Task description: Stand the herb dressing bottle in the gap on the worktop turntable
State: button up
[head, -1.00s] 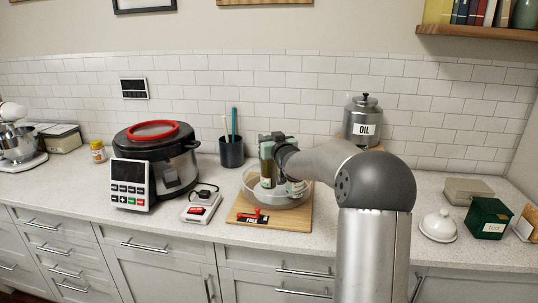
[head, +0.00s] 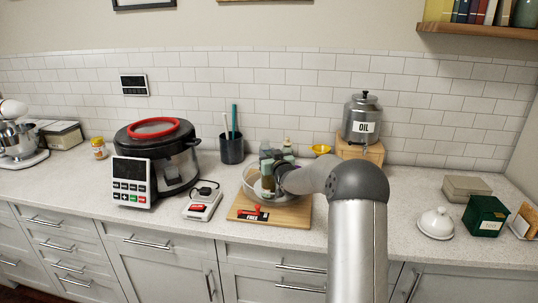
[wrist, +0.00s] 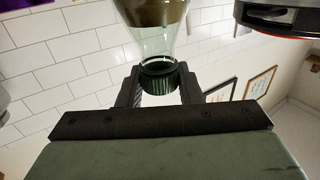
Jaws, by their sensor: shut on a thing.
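My gripper (head: 276,172) is shut on the herb dressing bottle (head: 267,183), a clear bottle with green-brown contents. In the wrist view the bottle (wrist: 155,38) has its dark ribbed cap between my two fingers (wrist: 160,88). The bottle looks about upright over the front left part of the turntable (head: 248,181), a round, clear-rimmed tray on a wooden board. Other bottles (head: 287,147) stand at the back of the turntable. My arm hides its right side. I cannot tell whether the bottle's base touches the turntable, and the gap is not clearly visible.
A white scale-like device (head: 202,204) and a multicooker (head: 170,165) stand left.

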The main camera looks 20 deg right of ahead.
jog(key=o, duration=1.1)
jog(key=shift+f, duration=0.1)
jog(key=shift+c, duration=0.2)
jog(key=shift+r, duration=0.3)
jog(key=s+b, duration=0.3)
jog(key=s, duration=0.9)
jog(key=s+a+f+g, duration=0.55)
jog(key=s+a, duration=0.35)
jog(key=a, duration=0.2)
jog(key=s+a+f+g, duration=0.2)
jog(key=s+a+g, duration=0.2)
jog(key=s, duration=0.6)
jog(key=s+a+f+g, duration=0.2)
jog(key=s+a+g, duration=0.2)
jog(key=s, duration=0.7)
jog(key=s+a+f+n+g+y, duration=0.1)
jog(key=s+a+g, duration=0.3)
jog(key=s, duration=0.7)
jog(key=shift+s+a+f, duration=0.15)
jog(key=shift+f, duration=0.5)
